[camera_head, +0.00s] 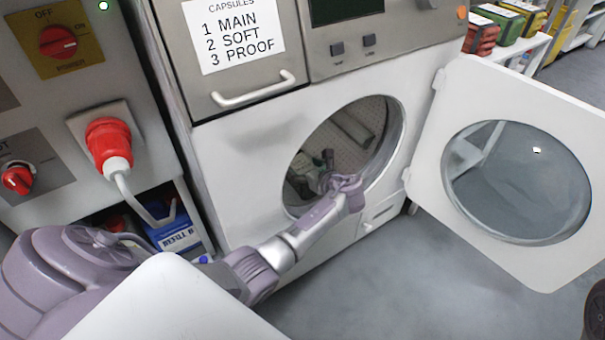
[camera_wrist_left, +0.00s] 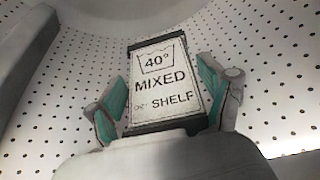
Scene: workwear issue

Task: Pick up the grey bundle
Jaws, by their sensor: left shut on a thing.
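In the head view my left gripper (camera_head: 326,165) reaches through the round door opening into the drum (camera_head: 367,118) of the white washing machine. The bundle is hard to make out there, in the shade and behind my gripper and wrist.
The machine's door (camera_head: 566,112) stands wide open to the right. The opening's rim (camera_head: 398,125) lies close around my left arm. A red plug (camera_head: 109,142) with a cable and a blue box (camera_head: 180,233) are at the left. Grey floor (camera_head: 400,285) is clear below.

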